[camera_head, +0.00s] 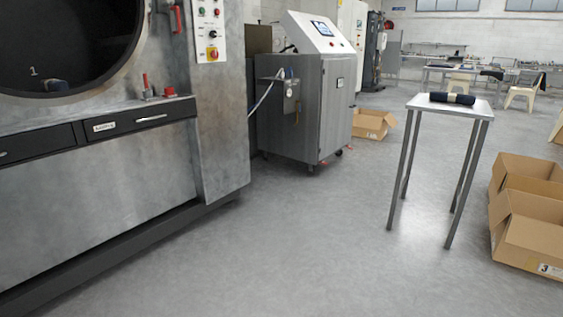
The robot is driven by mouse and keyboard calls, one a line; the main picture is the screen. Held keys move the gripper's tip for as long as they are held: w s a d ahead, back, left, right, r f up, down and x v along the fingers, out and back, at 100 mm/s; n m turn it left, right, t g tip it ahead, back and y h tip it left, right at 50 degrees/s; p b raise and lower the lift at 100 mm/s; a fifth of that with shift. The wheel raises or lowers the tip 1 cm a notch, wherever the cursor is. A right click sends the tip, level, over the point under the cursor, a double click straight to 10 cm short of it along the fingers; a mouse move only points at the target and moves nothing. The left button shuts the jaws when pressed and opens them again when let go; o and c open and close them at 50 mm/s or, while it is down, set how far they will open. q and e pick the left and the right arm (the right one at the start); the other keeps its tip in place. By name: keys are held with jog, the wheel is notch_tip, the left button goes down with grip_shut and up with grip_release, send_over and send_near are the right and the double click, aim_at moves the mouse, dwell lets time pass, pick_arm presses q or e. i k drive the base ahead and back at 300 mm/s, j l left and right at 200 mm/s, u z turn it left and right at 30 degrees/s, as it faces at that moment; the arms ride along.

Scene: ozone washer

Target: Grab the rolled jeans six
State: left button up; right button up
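A dark blue rolled pair of jeans with a pale band (452,99) lies on top of a small tall metal table (419,103) at the right of the head view. I cannot read any number on the roll. A second, smaller dark roll (55,85) with a number 1 over it shows inside the round opening of the washer (95,165) at the left. Neither of my grippers is in view.
Open cardboard boxes (533,235) stand on the floor right of the table, and another box (373,124) lies farther back. A steel control cabinet (335,105) stands in the middle. The grey floor between washer and table is clear. Tables and chairs (522,92) stand behind.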

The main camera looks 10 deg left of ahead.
aim_at(54, 86)
jog(key=i+j+u, duration=0.1)
jog(key=i+u, duration=0.45)
jog(key=u, duration=0.15)
jog(key=i+l+u, duration=0.1)
jog(key=i+u, duration=0.3)
jog(key=k, duration=0.1)
